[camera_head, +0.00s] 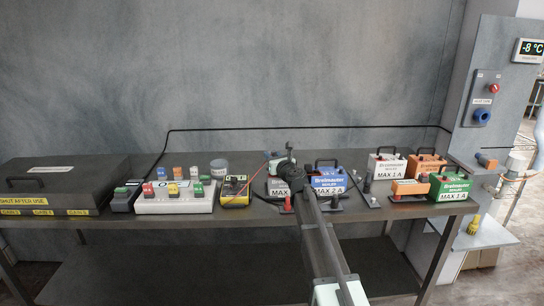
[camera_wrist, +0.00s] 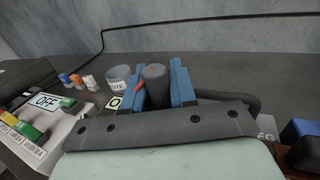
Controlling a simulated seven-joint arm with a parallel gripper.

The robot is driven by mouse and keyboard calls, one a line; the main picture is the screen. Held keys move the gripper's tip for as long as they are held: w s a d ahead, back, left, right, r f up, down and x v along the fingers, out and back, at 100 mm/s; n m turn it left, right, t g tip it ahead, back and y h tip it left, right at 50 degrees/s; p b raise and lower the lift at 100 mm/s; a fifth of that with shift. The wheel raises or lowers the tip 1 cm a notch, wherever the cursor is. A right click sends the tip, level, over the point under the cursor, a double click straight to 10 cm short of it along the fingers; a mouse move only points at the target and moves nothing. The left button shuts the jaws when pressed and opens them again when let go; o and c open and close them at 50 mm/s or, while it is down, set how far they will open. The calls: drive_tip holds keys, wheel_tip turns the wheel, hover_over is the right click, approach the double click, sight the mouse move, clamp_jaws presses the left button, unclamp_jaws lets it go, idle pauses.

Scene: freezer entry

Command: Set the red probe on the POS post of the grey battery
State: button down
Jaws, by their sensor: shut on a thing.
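My gripper (camera_wrist: 160,85) is shut on a dark, upright cylindrical handle with a bit of red beside it, taken to be the red probe (camera_wrist: 139,85). Its tip is hidden. In the head view my gripper (camera_head: 289,160) is above the bench, between the yellow multimeter (camera_head: 235,190) and the blue battery (camera_head: 328,180). A red lead runs from the multimeter towards my gripper. A pale grey-white battery (camera_head: 388,168), marked MAX 1 A, stands at the back right, apart from my gripper; I take it as the grey one. Its POS post cannot be made out.
My arm partly hides another battery (camera_head: 279,190). A switch box (camera_head: 175,203) and dark case (camera_head: 70,185) are at the left. A black cable runs behind.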

drive_tip(key=shift+f, duration=0.1)
drive_tip(key=c, duration=0.8)
unclamp_jaws()
drive_tip(key=shift+s, duration=0.1)
drive_tip(key=v, duration=1.3)
drive_tip(key=shift+s+d, duration=0.2)
drive_tip(key=shift+s, duration=0.1)
